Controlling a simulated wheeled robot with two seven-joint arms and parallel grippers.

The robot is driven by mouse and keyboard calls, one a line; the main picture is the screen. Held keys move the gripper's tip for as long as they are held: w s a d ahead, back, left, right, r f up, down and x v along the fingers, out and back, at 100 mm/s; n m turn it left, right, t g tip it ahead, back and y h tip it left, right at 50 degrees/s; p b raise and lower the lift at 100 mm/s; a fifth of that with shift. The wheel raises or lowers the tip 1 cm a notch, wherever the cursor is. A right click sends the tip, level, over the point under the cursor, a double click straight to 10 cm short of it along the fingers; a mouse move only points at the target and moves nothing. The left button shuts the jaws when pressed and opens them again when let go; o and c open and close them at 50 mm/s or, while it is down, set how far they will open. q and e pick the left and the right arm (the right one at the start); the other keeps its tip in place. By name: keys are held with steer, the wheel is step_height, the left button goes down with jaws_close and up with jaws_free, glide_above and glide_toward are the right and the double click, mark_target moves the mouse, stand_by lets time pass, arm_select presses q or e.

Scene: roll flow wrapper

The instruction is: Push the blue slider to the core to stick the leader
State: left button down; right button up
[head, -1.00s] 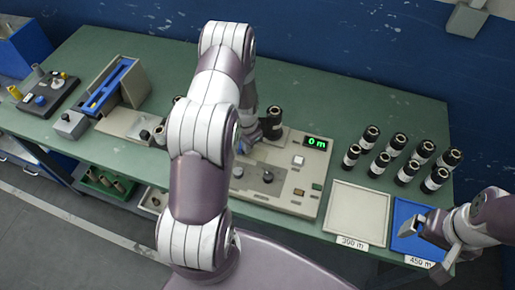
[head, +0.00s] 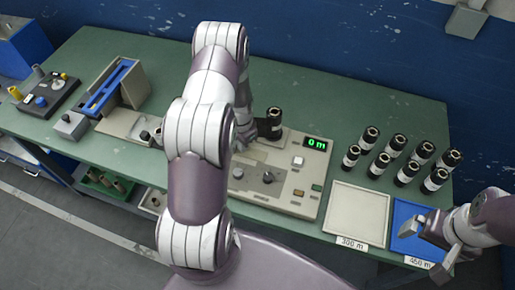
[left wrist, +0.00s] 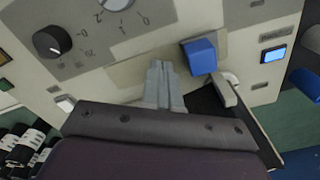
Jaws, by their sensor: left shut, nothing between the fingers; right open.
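The blue slider (left wrist: 199,57) sits on the grey machine, beside a dark slot, in the left wrist view. My left gripper (left wrist: 165,72) is shut and empty, just left of the slider with a small gap in the picture. In the head view the left gripper is mostly hidden behind my own arm, over the machine (head: 262,205). A black roll (head: 271,122), perhaps on the core, stands at the machine's back; I cannot make out the core or leader. My right gripper (head: 440,232) is open and empty by the blue tray (head: 403,216).
Several black rolls with white labels (head: 406,172) stand on the right of the green table. A beige tray (head: 358,212) lies between the machine and the blue tray. A knob (left wrist: 52,42) and a lit blue button (left wrist: 273,54) are on the machine panel.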

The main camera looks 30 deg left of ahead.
arm_select(q)
step_height(320, 180, up, 8)
steer(key=p, duration=0.5)
steer(key=shift+f, duration=0.25)
